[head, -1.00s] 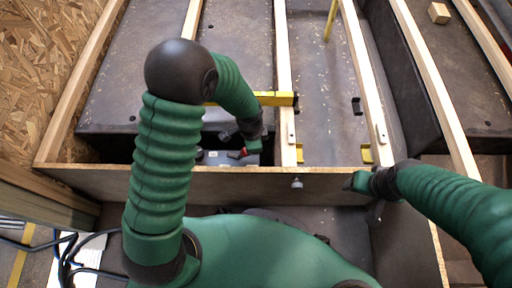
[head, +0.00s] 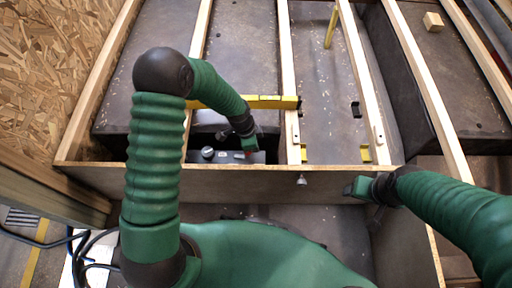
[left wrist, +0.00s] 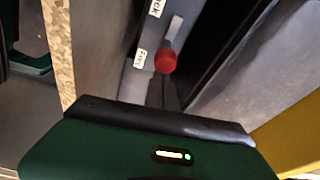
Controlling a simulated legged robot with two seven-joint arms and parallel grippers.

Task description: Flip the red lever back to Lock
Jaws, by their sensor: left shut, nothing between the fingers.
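The red lever (head: 248,153) is on a grey box in the dark gap behind the front board. In the left wrist view its round red knob (left wrist: 166,61) sits beside the "Free" label (left wrist: 139,59), with the "Lock" label (left wrist: 155,8) farther up the panel. My left gripper (head: 251,146) is shut and empty, reaching down over the front board close to the lever and partly covering it. Whether it touches the lever is unclear. My right gripper (head: 358,188) is by the front board, away from the lever; its jaw opening is unclear.
The wooden front board (head: 240,180) stands between my body and the box. A yellow bar (head: 265,102) lies behind my left gripper. Wooden slats run away to the back, with a small wood block (head: 433,21) at the back right. A chipboard wall (head: 50,70) bounds the left.

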